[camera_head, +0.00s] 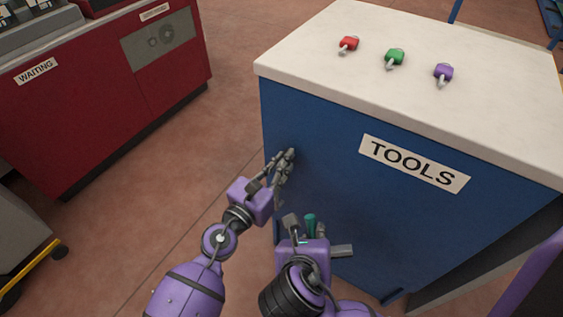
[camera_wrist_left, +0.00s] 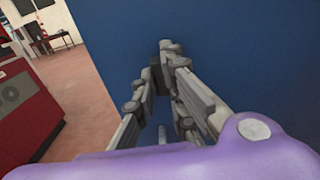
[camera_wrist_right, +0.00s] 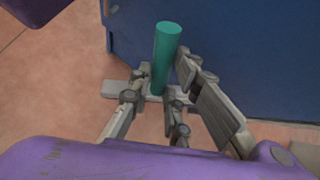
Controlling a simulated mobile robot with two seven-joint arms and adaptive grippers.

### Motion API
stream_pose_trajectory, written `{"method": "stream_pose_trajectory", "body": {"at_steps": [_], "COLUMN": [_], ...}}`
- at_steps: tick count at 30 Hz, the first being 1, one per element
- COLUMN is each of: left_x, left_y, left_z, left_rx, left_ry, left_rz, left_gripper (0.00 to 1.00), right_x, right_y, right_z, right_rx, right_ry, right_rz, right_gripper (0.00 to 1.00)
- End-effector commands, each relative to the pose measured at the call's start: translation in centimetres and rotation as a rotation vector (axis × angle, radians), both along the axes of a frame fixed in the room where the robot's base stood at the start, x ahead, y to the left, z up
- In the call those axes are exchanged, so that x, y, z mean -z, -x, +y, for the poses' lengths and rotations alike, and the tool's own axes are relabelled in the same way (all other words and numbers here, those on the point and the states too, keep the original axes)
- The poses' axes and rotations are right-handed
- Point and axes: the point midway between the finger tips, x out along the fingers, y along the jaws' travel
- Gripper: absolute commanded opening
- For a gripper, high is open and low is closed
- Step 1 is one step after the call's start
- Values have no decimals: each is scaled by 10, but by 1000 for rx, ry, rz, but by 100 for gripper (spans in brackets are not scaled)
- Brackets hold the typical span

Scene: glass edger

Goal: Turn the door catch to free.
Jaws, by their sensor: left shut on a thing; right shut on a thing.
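My left gripper (camera_head: 283,160) is at the left part of the blue front of the tools cabinet (camera_head: 330,185). Its fingers are shut on a small dark piece (camera_wrist_left: 156,76) against that front. This looks like the door catch, but the fingers hide most of it and its turn cannot be read. My right gripper (camera_head: 305,228) is lower, in front of the cabinet. It is shut on a teal-handled tool (camera_wrist_right: 166,48), which also shows in the head view (camera_head: 310,221). A flat grey bar (camera_wrist_right: 120,89) lies across the tool's lower end.
A red cabinet (camera_head: 110,95) marked "WAITING" stands at left, with open floor (camera_head: 190,150) between.

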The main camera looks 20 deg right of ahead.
Motion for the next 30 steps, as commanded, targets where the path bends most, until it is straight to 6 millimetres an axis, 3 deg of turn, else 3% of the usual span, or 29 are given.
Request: {"method": "stream_pose_trajectory", "body": {"at_steps": [13, 30], "left_x": [0, -2], "left_y": [0, -1], "left_z": [0, 0], "left_rx": [0, -1], "left_ry": [77, 395], "left_rz": [100, 507], "left_gripper": [0, 0], "right_x": [-8, -37], "right_y": [-2, -7], "right_z": [0, 0], "right_rx": [0, 0], "right_ry": [0, 0], "right_rz": [-7, -30], "right_gripper": [1, 1]}}
